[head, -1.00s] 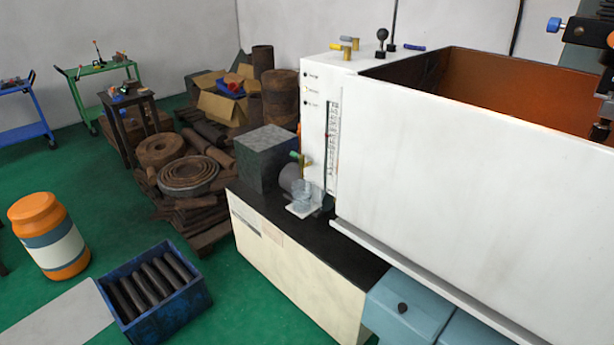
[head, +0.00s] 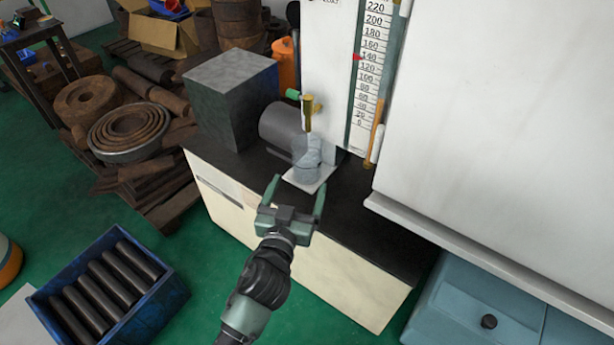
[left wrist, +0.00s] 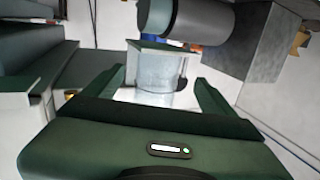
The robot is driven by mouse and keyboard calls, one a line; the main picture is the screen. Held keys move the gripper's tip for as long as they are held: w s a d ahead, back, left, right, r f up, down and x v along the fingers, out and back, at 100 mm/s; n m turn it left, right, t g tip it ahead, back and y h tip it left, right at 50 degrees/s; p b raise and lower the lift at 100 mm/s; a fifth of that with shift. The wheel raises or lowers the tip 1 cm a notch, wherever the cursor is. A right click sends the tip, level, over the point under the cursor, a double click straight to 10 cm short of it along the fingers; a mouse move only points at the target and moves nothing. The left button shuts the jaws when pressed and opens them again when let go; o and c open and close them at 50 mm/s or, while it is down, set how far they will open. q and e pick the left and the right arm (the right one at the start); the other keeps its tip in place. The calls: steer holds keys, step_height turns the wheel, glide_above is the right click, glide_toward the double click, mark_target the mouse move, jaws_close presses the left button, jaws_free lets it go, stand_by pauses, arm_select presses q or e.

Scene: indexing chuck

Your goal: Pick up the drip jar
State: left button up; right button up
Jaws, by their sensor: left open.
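The drip jar (head: 306,160) is a small clear container. It stands upright on a white plate (head: 311,181) on the black counter top, below a brass tap (head: 308,113) with a green handle. In the left wrist view the jar (left wrist: 157,72) shows between the two fingers. My left gripper (head: 296,188) is open and empty, its fingertips pointing at the jar from the front of the counter. From these views the fingers seem just short of the jar, with no contact that I can make out. My right gripper is not in view.
A grey block (head: 232,98) and a dark cylinder (head: 283,128) stand left of the jar. The white tank wall with a scale (head: 366,75) rises behind and right. A blue crate of dark bars (head: 108,292) is on the green floor. The counter's right part (head: 385,225) is clear.

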mark_target(310, 148)
arm_select(q)
steer(key=r, duration=0.2)
steer(key=shift+w+d+r+t, duration=0.2)
steer(key=shift+w+r+t, duration=0.1)
steer(key=shift+r, duration=0.1)
steer(key=x, duration=0.7)
steer(key=shift+w+r, duration=0.1)
steer(key=c, duration=1.5)
